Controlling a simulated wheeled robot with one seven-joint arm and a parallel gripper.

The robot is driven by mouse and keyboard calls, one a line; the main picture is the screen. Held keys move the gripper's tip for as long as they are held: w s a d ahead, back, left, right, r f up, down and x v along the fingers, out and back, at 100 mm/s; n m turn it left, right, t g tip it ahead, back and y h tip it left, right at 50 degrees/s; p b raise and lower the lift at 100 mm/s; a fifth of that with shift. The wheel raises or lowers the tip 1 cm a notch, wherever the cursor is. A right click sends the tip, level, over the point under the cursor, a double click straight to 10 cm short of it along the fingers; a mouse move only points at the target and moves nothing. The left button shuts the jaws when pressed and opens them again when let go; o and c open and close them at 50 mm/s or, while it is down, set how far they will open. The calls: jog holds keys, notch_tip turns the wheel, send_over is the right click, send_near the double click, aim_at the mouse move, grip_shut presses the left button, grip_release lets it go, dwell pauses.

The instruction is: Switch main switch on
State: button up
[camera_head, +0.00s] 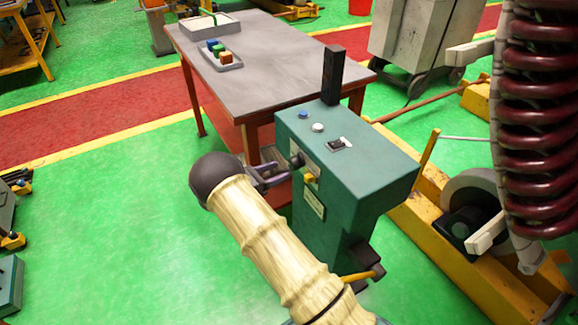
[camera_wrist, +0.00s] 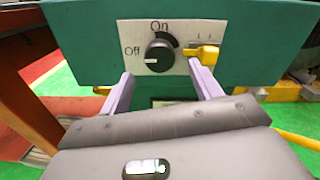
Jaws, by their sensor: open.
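The main switch (camera_wrist: 159,56) is a black rotary knob on a white plate marked On and Off, on the front of a green control box (camera_head: 345,175). In the wrist view its white mark points left toward Off. In the head view my gripper (camera_head: 270,172) is close in front of the box. Whether the fingers touch the panel cannot be told.
A yellow lever (camera_wrist: 203,54) sits just right of the knob, near the right finger. A grey-topped table (camera_head: 270,65) stands behind the box, carrying a tray of coloured blocks (camera_head: 221,57). Yellow machinery (camera_head: 440,235) is at the right.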

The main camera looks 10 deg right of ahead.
aim_at(290, 166)
jog(key=x, duration=0.5)
jog(key=shift+w, duration=0.15)
jog(key=shift+d, duration=0.25)
jog(key=shift+a, duration=0.1)
jog(key=shift+c, duration=0.2)
jog(key=shift+a, duration=0.1)
jog(key=c, duration=0.9)
